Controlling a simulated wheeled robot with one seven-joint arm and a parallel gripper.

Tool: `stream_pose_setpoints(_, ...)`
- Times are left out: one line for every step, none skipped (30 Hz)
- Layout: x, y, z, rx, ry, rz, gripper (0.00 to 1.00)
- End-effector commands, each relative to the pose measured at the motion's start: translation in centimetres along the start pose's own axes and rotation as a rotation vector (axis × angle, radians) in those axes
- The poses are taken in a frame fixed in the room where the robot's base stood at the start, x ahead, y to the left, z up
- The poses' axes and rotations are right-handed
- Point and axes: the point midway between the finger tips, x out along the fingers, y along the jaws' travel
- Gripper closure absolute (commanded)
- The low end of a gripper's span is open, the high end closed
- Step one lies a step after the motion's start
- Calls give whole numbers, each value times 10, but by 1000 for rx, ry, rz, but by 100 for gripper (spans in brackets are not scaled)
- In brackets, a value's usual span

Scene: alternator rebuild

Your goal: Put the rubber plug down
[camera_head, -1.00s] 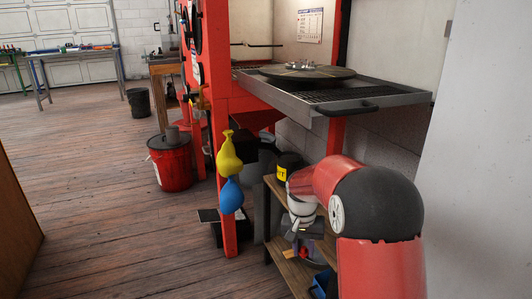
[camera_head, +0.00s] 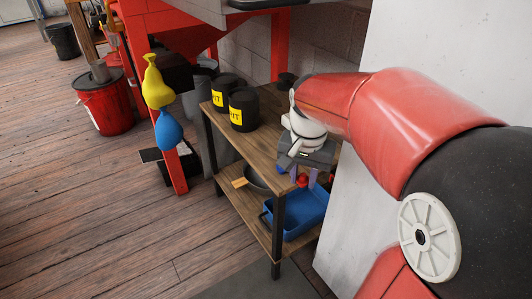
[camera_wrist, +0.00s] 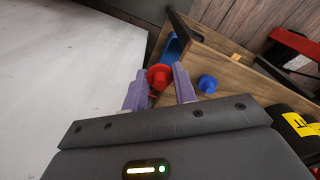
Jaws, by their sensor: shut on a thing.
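My gripper (camera_wrist: 159,72) is shut on a red rubber plug (camera_wrist: 158,79), held between its two purple fingers. In the head view my gripper (camera_head: 304,177) points down at the right front end of the wooden shelf unit (camera_head: 238,157), and the red plug (camera_head: 302,181) shows small between the fingers. In the wrist view the plug appears over or close to the edge of the wooden top (camera_wrist: 225,72); I cannot tell whether it touches. A small blue plug-like piece (camera_wrist: 207,84) stands on the top, just right of the fingers; it also shows in the head view (camera_head: 281,170).
Two black tubs (camera_head: 243,109) with yellow labels stand on the shelf top. A blue bin (camera_head: 300,214) and a dark pan (camera_head: 262,179) sit on the lower shelf. A white panel (camera_head: 350,215) stands close on the right. The top's front middle is clear.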

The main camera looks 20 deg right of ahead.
Motion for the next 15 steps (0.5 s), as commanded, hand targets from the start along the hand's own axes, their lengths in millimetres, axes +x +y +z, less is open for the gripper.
stream_pose_setpoints(1,-6,-4,-1,-1,0,97)
stream_pose_setpoints(1,-11,-8,-2,-1,0,97)
stream_pose_setpoints(2,-19,-13,-3,-2,1,97)
stream_pose_setpoints(2,-25,-18,-3,-2,1,97)
stream_pose_setpoints(2,-32,-23,-2,-2,1,97)
stream_pose_setpoints(3,-41,-29,-3,-2,1,97)
stream_pose_setpoints(3,-48,-34,-3,-2,1,97)
stream_pose_setpoints(3,-54,-39,-3,-3,2,97)
stream_pose_setpoints(4,-63,-45,-3,-3,1,97)
stream_pose_setpoints(4,-70,-50,-3,-2,1,97)
stream_pose_setpoints(4,-77,-55,-3,-2,0,97)
stream_pose_setpoints(5,-86,-61,-3,-2,0,97)
stream_pose_setpoints(5,-92,-66,-2,-2,0,97)
stream_pose_setpoints(5,-98,-71,-2,-2,0,97)
stream_pose_setpoints(6,-106,-76,-2,-2,0,97)
